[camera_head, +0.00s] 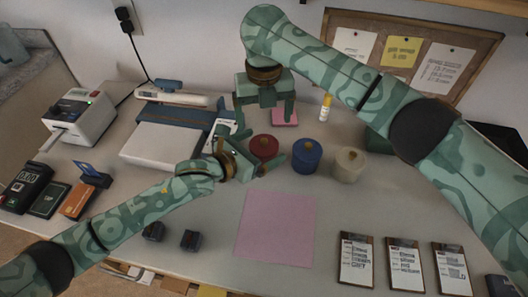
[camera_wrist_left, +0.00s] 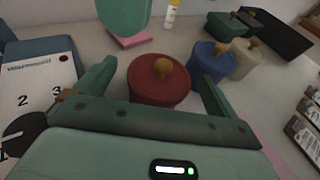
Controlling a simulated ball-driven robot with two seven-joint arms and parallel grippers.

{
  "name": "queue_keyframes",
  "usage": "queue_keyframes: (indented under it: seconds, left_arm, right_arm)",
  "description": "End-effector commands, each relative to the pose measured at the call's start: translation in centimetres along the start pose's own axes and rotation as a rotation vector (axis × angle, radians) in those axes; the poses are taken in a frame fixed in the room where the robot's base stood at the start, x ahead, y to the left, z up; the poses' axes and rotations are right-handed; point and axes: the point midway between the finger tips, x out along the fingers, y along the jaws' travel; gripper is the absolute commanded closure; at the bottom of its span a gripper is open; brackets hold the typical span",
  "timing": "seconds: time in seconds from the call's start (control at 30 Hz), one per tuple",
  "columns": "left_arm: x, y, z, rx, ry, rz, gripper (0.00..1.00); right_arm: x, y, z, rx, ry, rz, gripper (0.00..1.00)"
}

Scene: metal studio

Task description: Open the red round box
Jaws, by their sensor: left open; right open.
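The red round box (camera_head: 264,148) stands upright on the table with its lid on; a wooden knob tops the lid. It also shows in the left wrist view (camera_wrist_left: 157,90), where its knob is clear. My left gripper (camera_head: 262,146) is open, low beside the box, its fingers spread on either side of it. In the left wrist view the left gripper's fingers (camera_wrist_left: 156,78) flank the box with gaps at both sides. My right gripper (camera_head: 265,113) is open, pointing down, above and behind the box, holding nothing.
A blue round box (camera_head: 306,156) and a cream one (camera_head: 348,165) stand to the right. A pink pad (camera_head: 284,117) and glue stick (camera_head: 325,108) are behind. A paper trimmer (camera_head: 160,145) is at left. A pink sheet (camera_head: 276,228) lies in front.

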Motion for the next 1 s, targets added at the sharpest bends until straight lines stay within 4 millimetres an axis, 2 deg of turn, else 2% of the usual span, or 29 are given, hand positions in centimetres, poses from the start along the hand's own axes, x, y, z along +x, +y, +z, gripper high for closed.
queue_keyframes:
  seconds: [0.17, 0.2, 0.43, 0.5, 0.57, 0.67, 1.0]
  left_arm:
    - [0.02, 0.00, 0.01, 0.000, 0.000, 0.000, 0.05]
    - [0.01, 0.00, 0.01, 0.000, 0.000, 0.000, 0.07]
    - [-0.01, 0.01, 0.01, -0.001, 0.000, 0.000, 0.71]
    - [-0.01, 0.01, 0.01, -0.001, 0.000, 0.000, 0.72]
    - [-0.01, 0.01, 0.01, -0.001, 0.000, 0.000, 0.72]
    - [-0.01, 0.01, 0.01, -0.001, 0.000, 0.000, 0.72]
    - [-0.02, 0.01, 0.01, -0.001, 0.000, 0.000, 0.72]
  right_arm:
    - [0.00, 0.01, 0.00, 0.000, 0.000, 0.000, 0.12]
    - [0.00, 0.01, 0.00, 0.000, 0.000, 0.000, 0.12]
    - [0.00, 0.01, 0.00, 0.000, 0.000, 0.000, 0.12]
    - [0.10, 0.05, -0.06, -0.001, 0.002, 0.001, 0.05]
    - [0.40, 0.38, -0.26, 0.005, 0.011, 0.015, 0.05]
    - [0.45, 0.42, -0.24, 0.130, 0.012, 0.018, 0.05]
    - [0.29, 0.06, 0.05, 0.830, 0.003, 0.006, 0.05]
